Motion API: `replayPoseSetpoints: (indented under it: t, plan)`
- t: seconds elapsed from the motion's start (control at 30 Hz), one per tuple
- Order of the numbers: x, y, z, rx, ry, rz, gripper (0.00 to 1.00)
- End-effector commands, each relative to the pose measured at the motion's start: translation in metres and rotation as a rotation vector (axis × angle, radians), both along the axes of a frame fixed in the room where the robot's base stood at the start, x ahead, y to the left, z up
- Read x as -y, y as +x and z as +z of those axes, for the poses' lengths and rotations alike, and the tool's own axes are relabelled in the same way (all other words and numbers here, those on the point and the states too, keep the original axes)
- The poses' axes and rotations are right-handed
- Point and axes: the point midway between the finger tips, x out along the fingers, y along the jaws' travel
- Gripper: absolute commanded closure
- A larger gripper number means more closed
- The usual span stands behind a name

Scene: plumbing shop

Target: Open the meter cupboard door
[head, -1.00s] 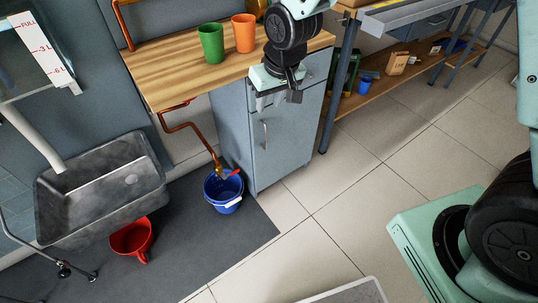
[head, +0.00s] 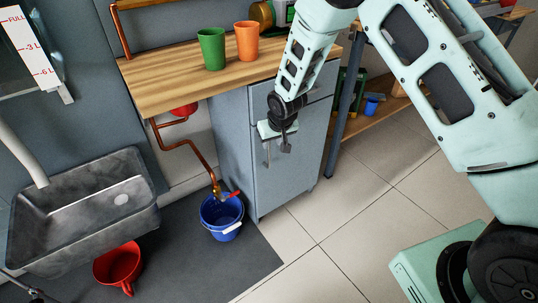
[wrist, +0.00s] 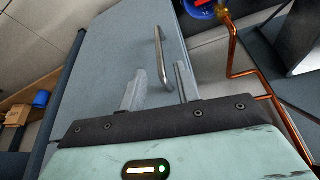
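The meter cupboard door (head: 292,172) is a grey-blue panel below the wooden worktop, and it looks shut. It fills much of the wrist view (wrist: 108,62). Its metal bar handle (wrist: 162,56) shows ahead of my gripper (wrist: 160,90), with the near end between the two fingers. The fingers are spread apart, with nothing clamped between them. In the head view my gripper (head: 277,150) is in front of the door's upper part and largely hides the handle. I cannot tell whether a finger touches it.
A blue bucket (head: 222,216) stands on the dark mat left of the cupboard, under a copper pipe (head: 190,148). Green (head: 211,48) and orange (head: 247,41) cups stand on the worktop (head: 172,80). A workbench leg (head: 343,105) is close on the right. The tiled floor (head: 345,215) in front is clear.

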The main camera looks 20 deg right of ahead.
Motion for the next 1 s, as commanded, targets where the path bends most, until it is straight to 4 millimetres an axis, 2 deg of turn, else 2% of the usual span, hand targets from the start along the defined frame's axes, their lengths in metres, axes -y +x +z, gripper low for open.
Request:
replayPoseSetpoints:
  t: [0.03,0.1,0.4,0.57,0.87,0.97,1.0]
  plan:
    - [0.000,0.004,-0.014,-0.002,0.000,0.000,0.68]
    - [-0.001,0.009,-0.027,-0.002,0.000,-0.001,0.68]
    - [-0.003,0.028,-0.068,0.000,0.000,0.000,0.68]
    - [-0.004,0.031,-0.077,0.000,0.000,0.000,0.68]
    - [-0.004,0.032,-0.077,0.000,0.000,-0.001,0.68]
    - [-0.004,0.032,-0.077,0.000,0.000,-0.001,0.95]
    - [-0.004,0.032,-0.077,0.000,0.000,-0.001,1.00]
